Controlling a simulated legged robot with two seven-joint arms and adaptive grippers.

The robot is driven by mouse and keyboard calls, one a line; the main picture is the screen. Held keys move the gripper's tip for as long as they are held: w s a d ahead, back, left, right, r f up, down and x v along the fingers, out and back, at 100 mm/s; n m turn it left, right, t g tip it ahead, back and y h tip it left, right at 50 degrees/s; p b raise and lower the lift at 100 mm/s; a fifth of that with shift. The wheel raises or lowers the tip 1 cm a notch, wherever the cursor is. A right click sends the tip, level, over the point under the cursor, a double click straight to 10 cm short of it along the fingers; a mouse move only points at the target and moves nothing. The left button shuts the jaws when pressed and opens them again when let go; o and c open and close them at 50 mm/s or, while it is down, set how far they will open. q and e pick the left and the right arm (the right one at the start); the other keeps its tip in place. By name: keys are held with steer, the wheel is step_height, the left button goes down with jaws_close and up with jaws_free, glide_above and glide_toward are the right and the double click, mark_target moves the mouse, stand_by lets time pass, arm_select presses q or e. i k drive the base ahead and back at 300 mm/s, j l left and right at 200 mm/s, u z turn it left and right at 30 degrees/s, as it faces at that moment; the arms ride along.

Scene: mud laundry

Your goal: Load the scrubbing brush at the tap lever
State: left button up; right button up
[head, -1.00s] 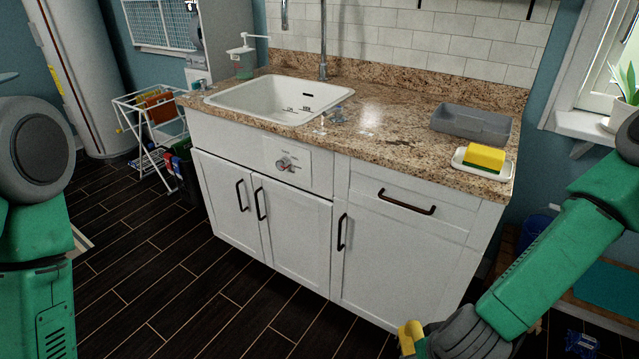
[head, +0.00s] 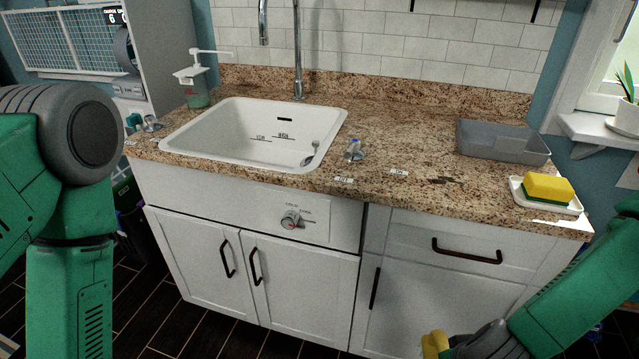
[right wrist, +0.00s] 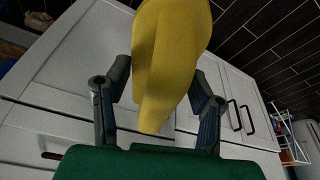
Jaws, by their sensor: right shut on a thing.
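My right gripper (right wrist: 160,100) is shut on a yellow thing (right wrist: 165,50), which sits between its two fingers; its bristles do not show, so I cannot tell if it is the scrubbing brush. In the head view only a bit of the yellow thing (head: 435,343) shows, low in front of the right cabinet. A small chrome lever with a blue top (head: 354,150) stands on the counter right of the sink. Another small chrome fitting (head: 151,123) stands left of the sink. The chrome tap (head: 297,60) rises behind the sink. My left gripper is out of view.
The white sink (head: 330,113) is set in the granite counter (head: 410,130). A dial (head: 291,219) is on the cabinet front. A soap pump (head: 196,85) stands at left. A grey tray (head: 500,145) and a yellow-green sponge (head: 548,188) on a white dish (head: 520,192) are at right.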

mark_target(354, 145)
steer(key=i+j, duration=0.15)
steer(key=j, duration=0.2)
steer(key=i+j, duration=0.15)
steer(key=j, duration=0.2)
steer(key=i+j, duration=0.15)
steer(key=j, duration=0.2)
steer(key=i+j, duration=0.15)
steer(key=j, duration=0.15)
steer(key=i+j, duration=0.15)
steer(key=j, duration=0.2)
steer(key=i+j+z, duration=0.1)
steer(key=j, duration=0.25)
steer(key=i+j, duration=0.2)
steer(key=j, duration=0.15)
